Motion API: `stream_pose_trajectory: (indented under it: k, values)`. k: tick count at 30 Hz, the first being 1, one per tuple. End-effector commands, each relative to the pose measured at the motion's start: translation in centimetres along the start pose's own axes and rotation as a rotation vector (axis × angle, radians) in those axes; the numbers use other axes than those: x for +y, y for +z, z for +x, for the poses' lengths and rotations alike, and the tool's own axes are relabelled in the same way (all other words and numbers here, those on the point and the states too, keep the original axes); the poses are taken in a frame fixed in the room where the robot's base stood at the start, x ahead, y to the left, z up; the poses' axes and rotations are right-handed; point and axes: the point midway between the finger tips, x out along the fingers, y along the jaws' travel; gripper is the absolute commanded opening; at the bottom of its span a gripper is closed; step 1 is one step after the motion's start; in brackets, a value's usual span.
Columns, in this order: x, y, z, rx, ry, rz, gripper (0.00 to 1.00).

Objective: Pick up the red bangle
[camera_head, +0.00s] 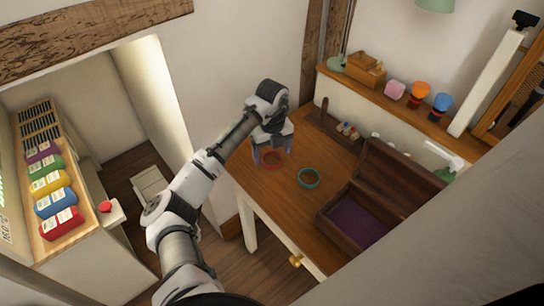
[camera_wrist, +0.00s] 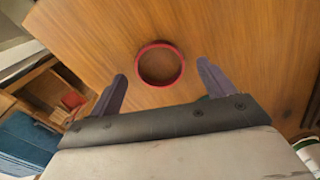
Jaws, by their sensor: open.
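The red bangle (camera_head: 272,160) lies flat on the wooden table top (camera_head: 290,203), near its left end in the head view. In the wrist view the red bangle (camera_wrist: 160,64) is a full ring, centred a little ahead of the fingertips. My gripper (camera_head: 271,156) is open above the bangle, pointing down, with its fingers partly in front of it. In the wrist view my gripper (camera_wrist: 161,70) has one finger on each side of the ring, apart from it, and nothing between them but the bangle beyond. The exact height above the table is hard to tell.
A green bangle (camera_head: 308,178) lies to the right of the red one. An open wooden box (camera_head: 330,209) with purple lining stands further right. A shelf (camera_head: 400,103) with cups and small boxes runs along the wall behind. A white wall (camera_head: 212,140) is close at left.

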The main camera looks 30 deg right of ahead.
Motion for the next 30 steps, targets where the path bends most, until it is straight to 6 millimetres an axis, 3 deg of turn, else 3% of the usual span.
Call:
stream_pose_trajectory:
  k: [4,11,22,30]
  values:
    - [0.1,0.0,1.4,0.000,0.000,-0.003,0.82]
    - [0.0,0.0,1.6,-0.001,0.000,-0.002,0.82]
    - [0.0,0.0,1.6,-0.001,0.000,-0.002,0.35]
    - [0.0,0.1,1.5,-0.001,0.000,-0.002,0.33]
